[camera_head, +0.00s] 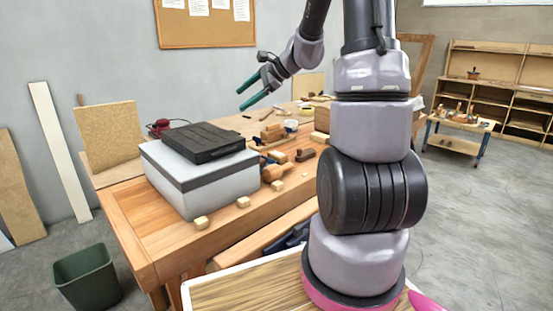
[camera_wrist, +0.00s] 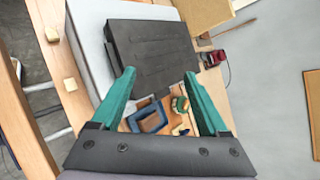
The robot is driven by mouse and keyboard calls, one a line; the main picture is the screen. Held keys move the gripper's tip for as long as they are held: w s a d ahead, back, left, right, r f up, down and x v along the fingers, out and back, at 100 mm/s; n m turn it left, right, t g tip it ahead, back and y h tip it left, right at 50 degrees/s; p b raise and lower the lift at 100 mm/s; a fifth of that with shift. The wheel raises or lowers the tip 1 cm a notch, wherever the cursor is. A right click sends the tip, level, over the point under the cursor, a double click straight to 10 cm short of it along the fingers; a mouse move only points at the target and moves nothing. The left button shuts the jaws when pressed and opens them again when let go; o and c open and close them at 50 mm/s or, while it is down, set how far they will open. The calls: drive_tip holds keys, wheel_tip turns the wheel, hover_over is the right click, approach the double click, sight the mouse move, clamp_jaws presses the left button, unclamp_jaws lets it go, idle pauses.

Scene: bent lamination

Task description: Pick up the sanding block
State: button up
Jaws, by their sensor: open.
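My gripper (camera_head: 242,99) is open, its two teal fingers apart and empty, held in the air above the workbench (camera_head: 131,220). It also shows in the wrist view (camera_wrist: 159,76). I cannot tell for certain which thing is the sanding block. Candidates in the head view are a dark brown block (camera_head: 305,155) and a light wooden block (camera_head: 277,157), both lying among tools right of the grey box. Neither touches the gripper. In the wrist view a blue frame-shaped tool (camera_wrist: 148,118) and a green-topped item (camera_wrist: 180,104) show between the fingers, below them.
A grey box (camera_head: 190,190) carries a ridged black slab (camera_head: 203,142), which also shows in the wrist view (camera_wrist: 152,50). Small pale blocks (camera_head: 243,202) lie along its front. A red tool (camera_head: 157,127) is behind the box. A dark bin (camera_head: 87,279) stands on the floor left.

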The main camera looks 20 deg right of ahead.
drive_tip(key=w+d+f+m+t, duration=0.3)
drive_tip(key=w+d+f+m, duration=0.4)
drive_tip(key=w+d+f, duration=0.35)
drive_tip(key=m+t+h, duration=0.3)
drive_tip(key=m+h, duration=0.1)
drive_tip(key=m, duration=0.5)
approach(276, 153)
drive_tip(key=shift+w+a, duration=0.1)
drive_tip(key=shift+w, duration=0.4)
drive_tip(key=x, duration=0.4)
drive_tip(key=shift+w+f, duration=0.2)
drive_tip(key=shift+w, duration=0.05)
drive_tip(key=shift+x, duration=2.9)
drive_tip(key=c, duration=1)
